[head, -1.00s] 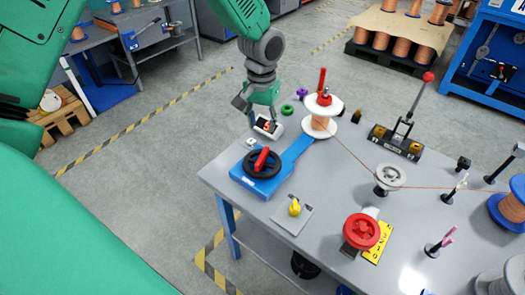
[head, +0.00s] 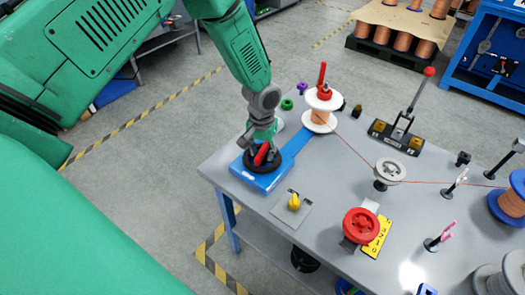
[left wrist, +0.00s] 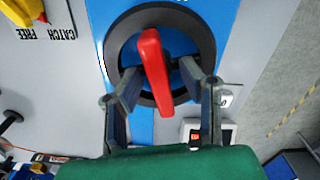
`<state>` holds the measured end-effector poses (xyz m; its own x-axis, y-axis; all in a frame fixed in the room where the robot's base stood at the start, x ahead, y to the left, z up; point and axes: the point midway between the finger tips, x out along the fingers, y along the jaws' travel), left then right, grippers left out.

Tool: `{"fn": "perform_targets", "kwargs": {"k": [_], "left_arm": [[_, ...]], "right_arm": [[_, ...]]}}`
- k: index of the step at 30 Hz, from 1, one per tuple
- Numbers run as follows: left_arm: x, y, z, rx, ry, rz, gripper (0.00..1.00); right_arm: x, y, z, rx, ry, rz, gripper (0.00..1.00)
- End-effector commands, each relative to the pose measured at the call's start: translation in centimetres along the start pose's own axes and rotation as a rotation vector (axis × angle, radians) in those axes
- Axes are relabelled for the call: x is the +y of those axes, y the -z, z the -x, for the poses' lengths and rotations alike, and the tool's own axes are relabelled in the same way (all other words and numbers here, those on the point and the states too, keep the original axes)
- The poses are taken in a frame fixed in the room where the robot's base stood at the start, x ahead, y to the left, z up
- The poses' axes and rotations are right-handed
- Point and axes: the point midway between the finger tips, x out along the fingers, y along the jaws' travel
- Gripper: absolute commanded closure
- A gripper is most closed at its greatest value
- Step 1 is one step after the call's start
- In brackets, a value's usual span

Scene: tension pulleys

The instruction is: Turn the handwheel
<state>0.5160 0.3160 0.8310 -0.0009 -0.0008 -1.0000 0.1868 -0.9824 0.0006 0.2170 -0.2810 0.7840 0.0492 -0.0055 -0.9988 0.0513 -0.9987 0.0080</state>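A black handwheel (head: 272,166) with a red bar handle (head: 262,155) sits on a blue base (head: 258,182) at the table's left corner. In the left wrist view the black wheel (left wrist: 208,45) and its red bar (left wrist: 153,65) fill the middle. My left gripper (head: 260,150) is over the wheel and hides part of it. In the left wrist view my left gripper (left wrist: 160,72) is open, with one finger on each side of the red bar. Gaps show between the bar and both fingers. My right gripper is not in view.
A yellow knob (head: 294,203) on a plate stands near the wheel. A white-flanged spool (head: 321,112) stands behind, with its wire running right past a grey pulley (head: 387,172). A red wheel (head: 361,226) stands at front right. Bare tabletop lies between them.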

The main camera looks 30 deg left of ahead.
Motion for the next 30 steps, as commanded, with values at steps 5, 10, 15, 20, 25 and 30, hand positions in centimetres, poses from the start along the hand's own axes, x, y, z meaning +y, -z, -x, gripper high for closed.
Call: {"fn": "perform_targets", "kwargs": {"k": [5,10,15,20,25,30], "left_arm": [[0.01,0.02,0.01,0.000,0.000,0.000,0.76],[0.00,0.03,0.02,0.000,0.000,0.000,1.00],[-0.02,0.02,0.08,0.000,0.001,-0.040,1.00],[-0.03,0.05,0.17,0.000,0.001,-0.205,1.00],[-0.04,0.09,0.16,0.001,0.001,-0.358,1.00],[-0.06,0.10,0.12,0.002,0.001,-0.400,1.00]], "right_arm": [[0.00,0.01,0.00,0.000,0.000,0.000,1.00],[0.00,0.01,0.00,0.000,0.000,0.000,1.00],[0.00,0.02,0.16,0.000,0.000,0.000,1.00],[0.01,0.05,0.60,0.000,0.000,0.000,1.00],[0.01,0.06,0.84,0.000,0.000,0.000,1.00],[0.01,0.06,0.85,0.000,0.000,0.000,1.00]]}}
